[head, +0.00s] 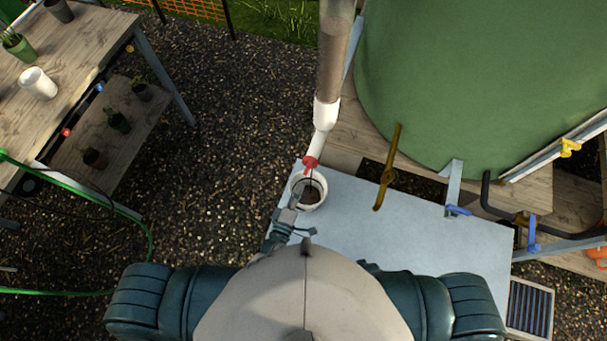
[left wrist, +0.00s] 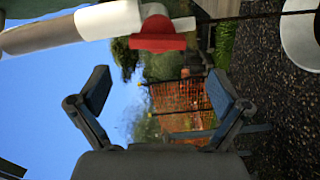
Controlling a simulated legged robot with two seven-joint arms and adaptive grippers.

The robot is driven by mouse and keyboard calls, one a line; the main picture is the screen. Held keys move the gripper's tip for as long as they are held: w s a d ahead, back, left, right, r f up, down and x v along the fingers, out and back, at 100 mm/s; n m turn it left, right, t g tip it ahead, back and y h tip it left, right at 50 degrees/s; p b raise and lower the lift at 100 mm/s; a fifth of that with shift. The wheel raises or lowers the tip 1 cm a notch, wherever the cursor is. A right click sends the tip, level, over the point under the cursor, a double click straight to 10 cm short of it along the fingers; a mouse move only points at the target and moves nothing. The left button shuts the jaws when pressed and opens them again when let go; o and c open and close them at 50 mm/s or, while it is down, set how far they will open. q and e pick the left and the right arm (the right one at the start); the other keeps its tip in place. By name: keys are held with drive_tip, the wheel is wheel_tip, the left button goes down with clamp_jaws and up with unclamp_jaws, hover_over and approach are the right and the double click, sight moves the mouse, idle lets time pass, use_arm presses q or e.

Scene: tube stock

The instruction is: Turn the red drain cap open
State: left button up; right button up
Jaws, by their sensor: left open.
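The red drain cap (head: 310,163) sits at the lower end of a white pipe (head: 326,114) that hangs beside the green tank. In the left wrist view the red cap (left wrist: 157,35) shows at the top, with a flat red handle. My left gripper (head: 304,186) is just below the cap in the head view, over a white bucket (head: 321,203). In the left wrist view its fingers (left wrist: 160,82) are spread wide with nothing between them, and the cap lies beyond them, apart. My right gripper is not in view.
A large green tank (head: 460,80) stands at the right, with a brown lever (head: 387,172) and blue handles (head: 532,232) near it. A pale metal table (head: 380,235) lies in front. A wooden bench (head: 70,60) with pots is at the left. Gravel between is clear.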

use_arm(q)
drive_tip(key=v, duration=0.4)
drive_tip(key=shift+w+a, duration=0.1)
drive_tip(key=shift+f, duration=0.1)
idle(0.3)
drive_tip(key=s+a+f+m+g, duration=0.2)
drive_tip(key=f+m+g, duration=0.1)
drive_tip(key=f, duration=0.4)
drive_tip(key=s+a+f+m+g+y, duration=0.1)
drive_tip(key=s+a+f+m+g, duration=0.15)
drive_tip(key=f, duration=0.45)
drive_tip(key=s+a+f+m+g, duration=0.1)
drive_tip(key=f+m+g, duration=0.25)
drive_tip(key=f, duration=0.35)
drive_tip(key=s+a+f+m+g+y, duration=0.4)
drive_tip(key=s+a+f+m+g, duration=0.1)
drive_tip(key=s+a+f, duration=0.6)
drive_tip(key=shift+s+a+f+g, duration=0.4)
drive_tip(key=shift+s+a+g, duration=0.15)
drive_tip(key=shift+s+g, duration=0.5)
